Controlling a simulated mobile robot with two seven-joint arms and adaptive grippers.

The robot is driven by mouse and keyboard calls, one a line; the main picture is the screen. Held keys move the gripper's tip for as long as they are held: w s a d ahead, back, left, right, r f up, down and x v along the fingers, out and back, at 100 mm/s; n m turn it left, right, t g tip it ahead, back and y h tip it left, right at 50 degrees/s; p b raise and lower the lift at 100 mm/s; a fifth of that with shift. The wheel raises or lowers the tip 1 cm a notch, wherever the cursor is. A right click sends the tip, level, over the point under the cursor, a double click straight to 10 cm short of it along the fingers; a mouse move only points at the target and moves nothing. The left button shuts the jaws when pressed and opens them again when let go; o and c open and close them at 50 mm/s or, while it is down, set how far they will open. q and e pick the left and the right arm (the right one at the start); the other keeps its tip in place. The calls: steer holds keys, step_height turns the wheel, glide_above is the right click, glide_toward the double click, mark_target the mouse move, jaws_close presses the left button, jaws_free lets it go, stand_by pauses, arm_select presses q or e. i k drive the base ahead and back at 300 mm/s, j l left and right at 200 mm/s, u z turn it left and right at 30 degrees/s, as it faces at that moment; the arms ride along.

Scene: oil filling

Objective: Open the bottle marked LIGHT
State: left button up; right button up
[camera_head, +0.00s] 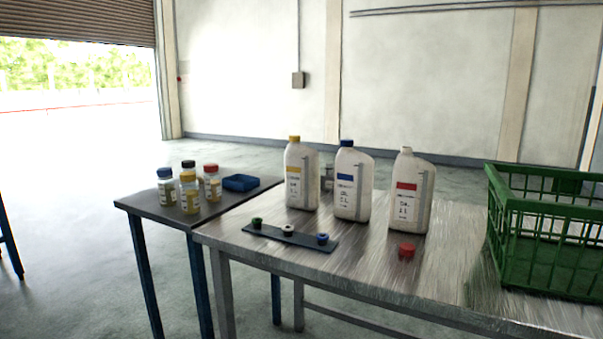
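Three white jugs stand upright on the metal table (345,262). One has a yellow cap and yellow label (301,175). One has a blue cap and blue label (352,183). One has a red label (409,192) and no coloured cap on its neck. A red cap (407,250) lies on the table in front of it. The label print is too small to read, so I cannot tell which bottle is marked LIGHT. Neither of my grippers is in view.
A dark plate (270,232) with three small ringed pieces lies in front of the jugs. A green crate (545,225) stands at the right. Several small capped bottles (190,195) and a blue tray (240,183) are on the dark left table (150,203).

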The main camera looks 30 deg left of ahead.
mark_target(303, 163)
steer(key=i+j+u, duration=0.4)
steer(key=i+j, duration=0.3)
steer(key=j, duration=0.1)
